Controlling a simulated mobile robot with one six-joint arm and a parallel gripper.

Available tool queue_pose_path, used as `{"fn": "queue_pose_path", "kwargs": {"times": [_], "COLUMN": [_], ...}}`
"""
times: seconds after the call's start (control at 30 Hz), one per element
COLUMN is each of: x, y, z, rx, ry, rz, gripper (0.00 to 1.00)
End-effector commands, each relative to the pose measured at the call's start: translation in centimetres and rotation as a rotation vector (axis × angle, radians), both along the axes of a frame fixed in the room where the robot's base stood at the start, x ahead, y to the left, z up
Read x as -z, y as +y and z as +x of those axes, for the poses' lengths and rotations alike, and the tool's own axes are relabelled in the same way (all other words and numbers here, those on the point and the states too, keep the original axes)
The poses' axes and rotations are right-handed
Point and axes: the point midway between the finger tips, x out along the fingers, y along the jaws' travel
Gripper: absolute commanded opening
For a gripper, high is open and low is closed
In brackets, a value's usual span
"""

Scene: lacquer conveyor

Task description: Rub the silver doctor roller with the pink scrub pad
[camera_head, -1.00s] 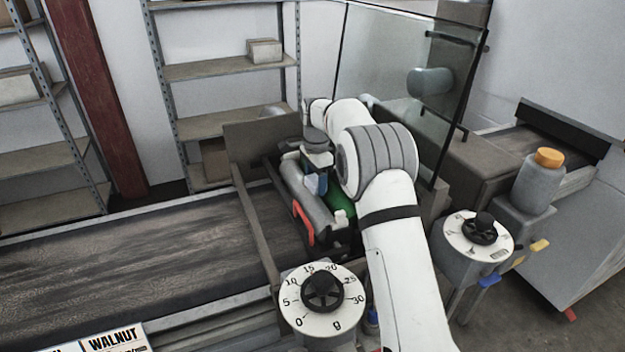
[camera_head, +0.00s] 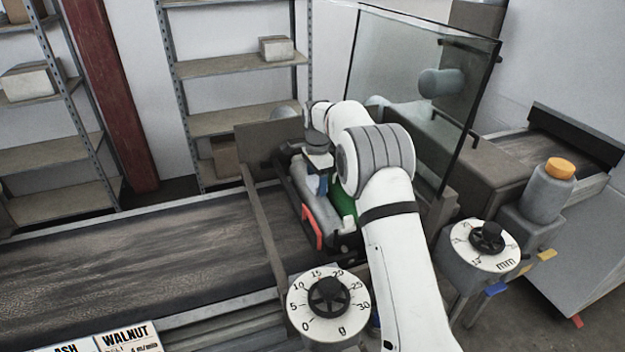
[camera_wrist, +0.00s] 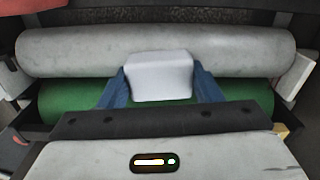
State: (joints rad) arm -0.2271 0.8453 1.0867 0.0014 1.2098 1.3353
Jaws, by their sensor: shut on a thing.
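The silver doctor roller (camera_wrist: 75,50) is a pale grey, smooth cylinder lying across the wrist view. It also shows in the head view (camera_head: 326,213), partly hidden by my gripper. My gripper (camera_wrist: 159,78) has blue fingers shut on a block-shaped scrub pad (camera_wrist: 158,66), which looks pale lavender-white rather than clearly pink. The pad overlaps the lower side of the silver roller in the wrist view; whether it touches is hard to tell. In the head view my gripper (camera_head: 320,188) is over the rollers.
A green roller (camera_wrist: 68,101) lies parallel to the silver one. A red handle (camera_head: 312,228) is at the near roller end. A glass guard (camera_head: 395,75) stands behind my arm. Dials (camera_head: 328,298) (camera_head: 487,246) stand in front. The conveyor belt (camera_head: 130,255) at left is clear.

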Motion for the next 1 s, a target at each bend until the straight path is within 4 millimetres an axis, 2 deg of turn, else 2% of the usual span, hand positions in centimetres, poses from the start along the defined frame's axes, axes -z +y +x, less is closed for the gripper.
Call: {"fn": "queue_pose_path", "kwargs": {"times": [0.1, 0.17, 0.23, 0.8, 1.0], "x": [-0.1, -0.9, -2.7, -7.5, -8.3], "y": [-1.2, -1.2, -1.3, -1.6, -1.7], "z": [0.1, 0.1, 0.2, 0.2, 0.2], "rx": [0.004, 0.003, 0.005, 0.010, 0.011], "ry": [0.000, 0.000, -0.004, -0.001, 0.000], "rz": [-0.001, -0.001, 0.000, 0.000, -0.001], "gripper": [0.40, 0.40, 0.40, 0.40, 0.40]}}
